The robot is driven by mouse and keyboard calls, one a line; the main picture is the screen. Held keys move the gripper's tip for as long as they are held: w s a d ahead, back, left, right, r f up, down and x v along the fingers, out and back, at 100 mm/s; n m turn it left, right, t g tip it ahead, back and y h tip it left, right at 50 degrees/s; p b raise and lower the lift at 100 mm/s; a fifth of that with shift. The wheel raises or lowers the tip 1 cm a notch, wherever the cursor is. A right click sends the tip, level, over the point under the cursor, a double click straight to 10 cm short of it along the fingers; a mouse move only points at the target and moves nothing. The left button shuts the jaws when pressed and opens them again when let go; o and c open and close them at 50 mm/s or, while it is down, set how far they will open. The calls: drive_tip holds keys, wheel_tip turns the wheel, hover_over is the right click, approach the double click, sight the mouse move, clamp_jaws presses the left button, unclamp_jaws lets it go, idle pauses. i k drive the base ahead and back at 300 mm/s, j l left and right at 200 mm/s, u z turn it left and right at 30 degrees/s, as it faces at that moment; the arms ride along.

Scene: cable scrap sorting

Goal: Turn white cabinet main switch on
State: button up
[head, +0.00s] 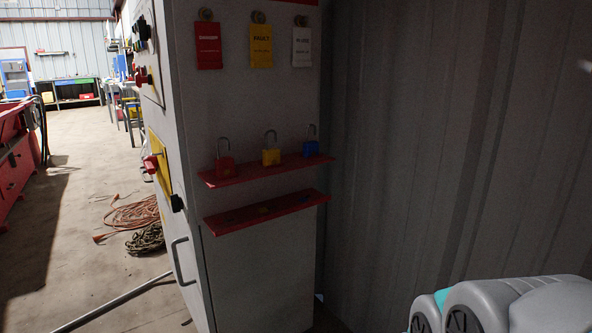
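The white cabinet (262,272) stands at the middle left, with its side panel facing me. Its front face shows at a steep angle on the left. On that front, a red handle (151,162) sits on a yellow plate (160,168), and a smaller red knob (142,76) with dark parts sits higher up. I cannot tell from this angle which one is the main switch, or its position. A grey door handle (179,262) is lower on the front. My gripper is not in view; only grey, rounded parts of my arm show at the bottom right.
Red, yellow and blue padlocks stand on a red shelf (268,171) on the cabinet side, below three hanging tags. A second red shelf (267,212) juts out below. Coiled cables (133,214) and a pipe (115,301) lie on the floor. A corrugated wall (420,130) closes the right.

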sight(150, 163)
drive_tip(key=j+u, duration=0.2)
drive_tip(key=j, duration=0.35)
drive_tip(key=i+j+u, duration=0.2)
drive_tip(key=j, duration=0.35)
drive_tip(key=j+u, duration=0.25)
drive_tip(key=j, duration=0.3)
drive_tip(key=j+z, duration=0.1)
drive_tip(key=j, duration=0.65)
drive_tip(key=i+l, duration=0.15)
drive_tip(key=l, duration=0.15)
drive_tip(key=i+l, duration=0.15)
drive_tip(key=l, duration=0.1)
